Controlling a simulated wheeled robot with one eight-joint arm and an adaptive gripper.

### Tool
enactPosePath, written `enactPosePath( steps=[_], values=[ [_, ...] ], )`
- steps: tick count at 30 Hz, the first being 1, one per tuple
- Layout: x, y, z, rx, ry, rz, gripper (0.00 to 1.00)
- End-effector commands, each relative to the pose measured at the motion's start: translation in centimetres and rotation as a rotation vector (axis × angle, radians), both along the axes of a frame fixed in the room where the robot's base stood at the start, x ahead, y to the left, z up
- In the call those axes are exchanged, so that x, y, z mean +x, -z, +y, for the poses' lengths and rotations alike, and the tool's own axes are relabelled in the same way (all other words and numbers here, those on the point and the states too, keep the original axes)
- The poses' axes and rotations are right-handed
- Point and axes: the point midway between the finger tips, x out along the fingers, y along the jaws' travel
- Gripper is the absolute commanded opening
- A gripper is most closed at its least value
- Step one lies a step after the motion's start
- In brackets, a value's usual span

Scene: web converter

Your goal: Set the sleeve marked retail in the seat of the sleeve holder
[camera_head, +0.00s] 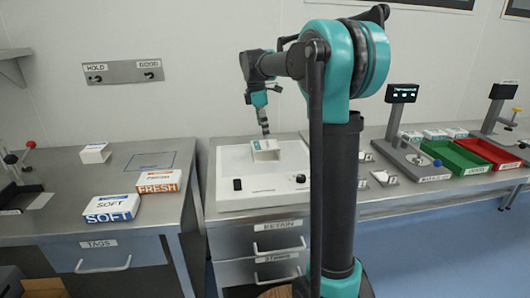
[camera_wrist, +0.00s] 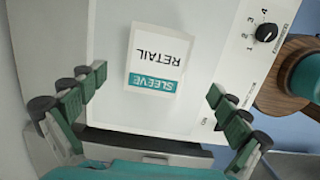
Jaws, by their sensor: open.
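The sleeve marked RETAIL (camera_wrist: 158,50), white with a teal band reading SLEEVE, lies on the white top of a bench unit (camera_wrist: 215,25). In the head view the sleeve (camera_head: 266,152) is a small white block on that unit (camera_head: 235,185). My gripper (camera_wrist: 156,87) is open and empty, its fingers apart on either side below the sleeve in the wrist view. In the head view my gripper (camera_head: 265,131) points down just above the sleeve. I cannot tell which fixture is the sleeve holder, and its seat is not clearly visible.
White cartons marked SOFT (camera_head: 110,208) and FRESH (camera_head: 158,187) lie on the left bench. A grey stand with a small screen (camera_head: 401,95), a green tray (camera_head: 452,158) and a red tray (camera_head: 490,153) stand at right. A knob (camera_wrist: 266,32) sits beside the sleeve's surface.

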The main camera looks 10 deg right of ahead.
Motion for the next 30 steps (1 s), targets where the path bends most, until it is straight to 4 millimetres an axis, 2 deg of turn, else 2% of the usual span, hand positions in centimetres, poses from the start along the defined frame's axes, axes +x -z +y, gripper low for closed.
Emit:
enactPosePath(
  steps=[4, 12, 21, 23, 30],
  values=[
    [0.1, 1.2, 0.0, 0.000, 0.000, 0.000, 1.00],
    [0.4, 4.7, -0.3, 0.000, 0.001, 0.000, 1.00],
    [0.3, 5.3, -0.4, 0.000, 0.000, 0.000, 1.00],
    [0.3, 5.3, -0.4, 0.000, 0.000, 0.000, 0.95],
    [0.3, 5.3, -0.4, 0.000, 0.000, 0.000, 0.65]
  ],
)
